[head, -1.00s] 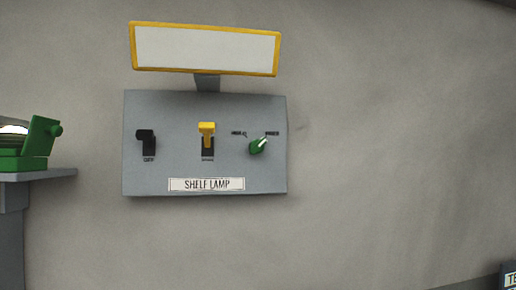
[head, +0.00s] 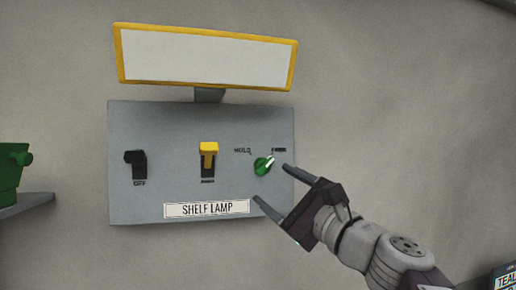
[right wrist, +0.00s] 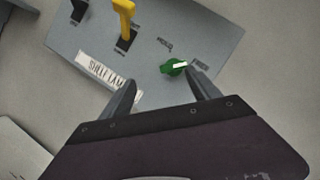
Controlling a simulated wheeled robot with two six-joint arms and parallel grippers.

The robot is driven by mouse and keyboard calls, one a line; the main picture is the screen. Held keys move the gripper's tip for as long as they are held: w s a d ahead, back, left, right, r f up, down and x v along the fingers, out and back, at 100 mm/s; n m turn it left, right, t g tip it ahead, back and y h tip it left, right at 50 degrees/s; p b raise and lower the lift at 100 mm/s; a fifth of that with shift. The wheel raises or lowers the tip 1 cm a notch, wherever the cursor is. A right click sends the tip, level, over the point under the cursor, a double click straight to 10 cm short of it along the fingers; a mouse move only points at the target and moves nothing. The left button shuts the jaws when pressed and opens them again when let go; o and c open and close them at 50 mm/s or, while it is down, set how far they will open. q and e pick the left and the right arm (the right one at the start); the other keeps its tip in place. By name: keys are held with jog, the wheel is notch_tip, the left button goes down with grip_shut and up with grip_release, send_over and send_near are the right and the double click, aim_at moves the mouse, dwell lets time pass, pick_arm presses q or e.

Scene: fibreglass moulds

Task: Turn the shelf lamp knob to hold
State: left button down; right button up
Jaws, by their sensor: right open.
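The shelf lamp panel (head: 150,205) is a grey box on the wall with a "SHELF LAMP" label (head: 206,209). Its green knob (head: 263,166) is at the right, under the words HOLD on the left and a blurred word, perhaps FREE, on the right. The knob's white pointer is turned up and right, toward the right-hand word. My right gripper (head: 271,183) is open, its fingers pointing at the knob from the lower right. In the right wrist view the knob (right wrist: 174,67) shows just beyond and between the open fingertips (right wrist: 163,84); no contact is visible. My left gripper is out of view.
A yellow switch (head: 208,153) and a black switch (head: 136,162) marked OFF sit left of the knob. A yellow-framed white lamp panel (head: 205,57) stands above. A green object (head: 12,172) rests on a shelf at far left. The wall right of the panel is bare.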

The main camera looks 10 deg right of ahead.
aim_at(265, 166)
jog(key=shift+t+h, duration=0.3)
jog(key=shift+h, duration=0.2)
jog(key=p+x, duration=0.1)
jog(key=x, duration=0.2)
jog(key=d+r+p+x, duration=0.1)
jog(key=p+x, duration=0.2)
jog(key=x, duration=0.2)
jog(key=shift+w+d+r+p, duration=0.1)
jog(key=shift+w+r+p, duration=0.25)
jog(key=shift+r, duration=0.1)
jog(key=shift+s, duration=0.15)
jog(key=c, duration=1.4)
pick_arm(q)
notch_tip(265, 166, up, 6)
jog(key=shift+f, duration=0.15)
pick_arm(e)
jog(key=shift+o, duration=0.2)
